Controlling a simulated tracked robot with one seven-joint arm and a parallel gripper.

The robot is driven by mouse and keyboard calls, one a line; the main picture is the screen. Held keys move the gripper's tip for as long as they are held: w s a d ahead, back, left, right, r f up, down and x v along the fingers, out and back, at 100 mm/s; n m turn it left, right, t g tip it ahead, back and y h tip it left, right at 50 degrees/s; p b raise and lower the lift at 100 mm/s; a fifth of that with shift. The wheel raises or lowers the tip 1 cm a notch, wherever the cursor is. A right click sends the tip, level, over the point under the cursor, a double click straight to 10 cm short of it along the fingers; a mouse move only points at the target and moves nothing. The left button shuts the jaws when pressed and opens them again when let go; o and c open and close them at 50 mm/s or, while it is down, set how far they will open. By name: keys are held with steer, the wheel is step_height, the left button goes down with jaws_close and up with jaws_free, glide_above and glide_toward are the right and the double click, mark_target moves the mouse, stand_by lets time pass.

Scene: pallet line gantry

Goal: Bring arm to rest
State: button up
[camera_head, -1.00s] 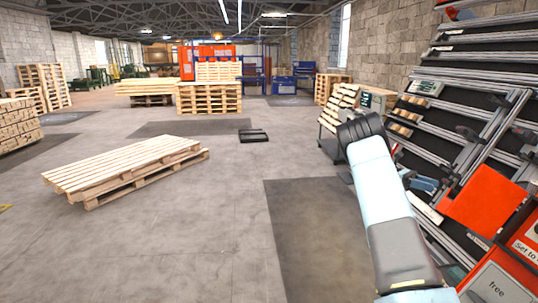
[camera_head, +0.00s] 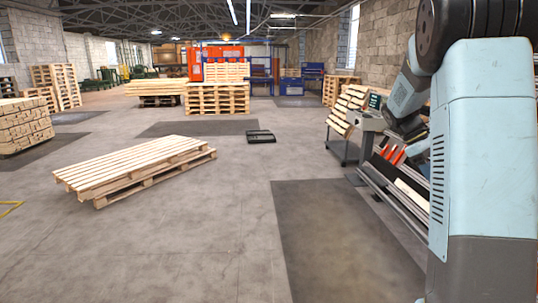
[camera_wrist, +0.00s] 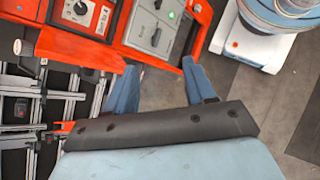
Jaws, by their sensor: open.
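My arm fills the right side of the head view, with its upper link upright and the link behind it bent down toward the gantry rack. My gripper (camera_wrist: 161,90) shows in the wrist view with its two blue fingers spread apart and nothing between them. In the head view my arm hides the gripper. Beyond the fingers in the wrist view is an orange control panel (camera_wrist: 112,48) with grey plates and knobs.
Slatted rack frames (camera_head: 392,190) stand at the right, partly behind my arm. A low pallet stack (camera_head: 135,168) lies on the floor at left, and more pallets (camera_head: 217,98) stand farther back. A black frame (camera_head: 261,137) lies on the floor.

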steer(key=s+a+r+m+t+y, duration=0.2)
steer(key=s+a+t, duration=0.3)
steer(key=s+a, duration=0.7)
steer(key=s+a+r+m+t+y, duration=0.2)
steer(key=s+a+t, duration=0.4)
steer(key=s+a, duration=0.6)
steer(key=shift+s+r+m+y, duration=0.15)
steer(key=shift+r+m+y, duration=0.15)
steer(key=shift+m+y, duration=0.55)
steer(key=shift+a, duration=0.1)
steer(key=shift+c, duration=0.2)
steer(key=shift+c, duration=0.8)
